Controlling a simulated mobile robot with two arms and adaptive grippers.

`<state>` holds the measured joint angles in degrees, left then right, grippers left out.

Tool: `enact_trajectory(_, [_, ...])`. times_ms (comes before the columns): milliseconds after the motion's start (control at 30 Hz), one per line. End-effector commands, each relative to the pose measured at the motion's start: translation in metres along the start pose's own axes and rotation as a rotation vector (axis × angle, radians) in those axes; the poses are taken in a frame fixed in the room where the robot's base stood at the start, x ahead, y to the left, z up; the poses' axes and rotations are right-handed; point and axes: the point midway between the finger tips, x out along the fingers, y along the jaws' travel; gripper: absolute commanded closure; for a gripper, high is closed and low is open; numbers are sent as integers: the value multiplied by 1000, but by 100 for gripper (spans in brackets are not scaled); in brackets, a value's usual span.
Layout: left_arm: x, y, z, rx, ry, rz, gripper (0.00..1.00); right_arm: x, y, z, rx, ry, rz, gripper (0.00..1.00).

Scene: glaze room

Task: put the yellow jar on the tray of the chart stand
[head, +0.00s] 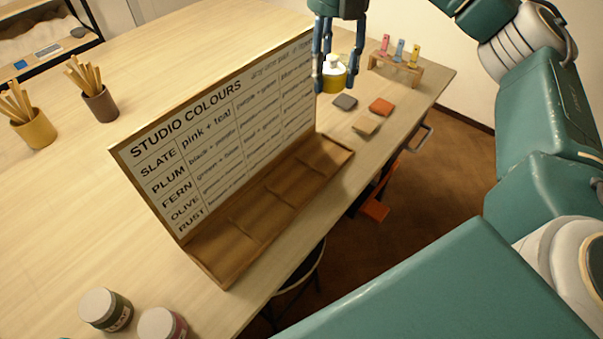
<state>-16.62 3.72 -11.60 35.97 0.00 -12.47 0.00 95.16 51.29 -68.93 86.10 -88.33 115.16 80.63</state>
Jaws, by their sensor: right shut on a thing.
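The yellow jar (333,80) with a pale lid is held upright by my right gripper (335,84), whose fingers are shut around its sides. It is at the far right end of the chart stand (225,130), seemingly above the table. The stand's board carries the heading "STUDIO COLOURS" and rows of words. Its wooden tray (283,187) runs along the front, with low dividers making several compartments, all empty. My left gripper is not in view.
Two lidded jars (105,309) (162,325) stand at the near left. Two cups of sticks (36,130) (101,105) are at the far left. Grey, orange and tan tiles (366,125) and a rack of coloured samples (396,66) lie at the right. A stool (300,275) is below the table edge.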

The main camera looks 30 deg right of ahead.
Motion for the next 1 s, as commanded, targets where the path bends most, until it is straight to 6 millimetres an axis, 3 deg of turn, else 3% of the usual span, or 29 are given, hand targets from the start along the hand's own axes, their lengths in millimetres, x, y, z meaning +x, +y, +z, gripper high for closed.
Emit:
enact_trajectory(133, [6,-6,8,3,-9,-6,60,22,-1,0,-9,5,-2,92])
enact_trajectory(300, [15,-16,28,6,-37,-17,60,67,-2,-1,-8,7,-3,92])
enact_trajectory(400, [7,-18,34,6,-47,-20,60,89,-3,0,-6,4,-5,92])
enact_trajectory(633, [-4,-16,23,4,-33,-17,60,140,-2,0,-5,2,-2,92])
enact_trajectory(800, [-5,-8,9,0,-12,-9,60,156,-1,0,-4,1,0,92])
enact_trajectory(1000, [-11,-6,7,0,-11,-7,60,182,-2,0,-4,3,-2,92])
